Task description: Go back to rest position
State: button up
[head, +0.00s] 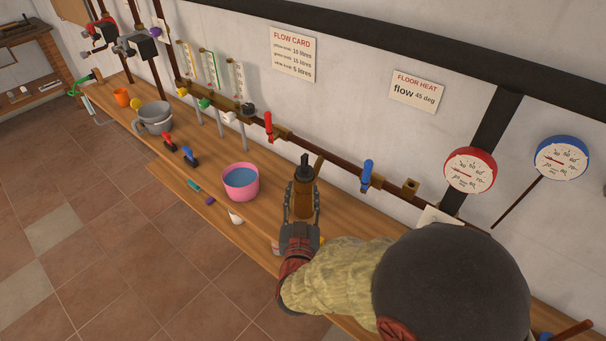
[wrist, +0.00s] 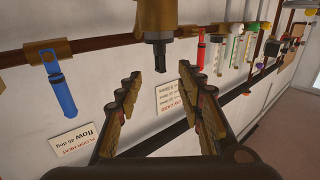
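My gripper (head: 303,191) is over the workbench in the middle of the head view. Its two fingers are spread, and the wrist view shows an open gap between the fingertips (wrist: 160,82). A brown bottle (head: 303,203) with a black cap and nozzle stands upright on the bench, just past the gripper in the head view, with the fingers on either side of its outline. In the wrist view, which is upside down, the bottle's brown body and black nozzle (wrist: 157,45) lie beyond the fingertips. No contact between them shows.
A pink pot (head: 240,187) of blue liquid stands left of the bottle. A grey mug (head: 155,118) and small red and blue levers sit farther left. A wall pipe carries a red valve (head: 268,127) and a blue valve (head: 367,176). Tiled floor (head: 120,230) is open in front.

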jog(key=s+a+f+n+g+y, duration=0.25)
jog(key=a+f+g, duration=0.2)
jog(key=f, duration=0.65)
jog(key=s+a+f+g+y, duration=0.2)
jog(key=s+g, duration=0.5)
jog(key=s, duration=0.3)
jog(key=s+d+r+g+h, duration=0.1)
jog(key=s+d+r+g, duration=0.1)
jog(key=s+d+r, duration=0.5)
jog(key=s+d+r+g+h, duration=0.2)
jog(key=s+d+r, duration=0.35)
jog(key=d, duration=0.35)
jog(key=d+r+m+t, duration=0.2)
jog(key=d+r+t, duration=0.1)
jog(key=d+r, duration=0.7)
jog(key=shift+s+d+r+h, duration=0.2)
jog(key=shift+s+r+h, duration=0.15)
jog(key=shift+h, duration=0.1)
jog(key=shift+c, duration=0.4)
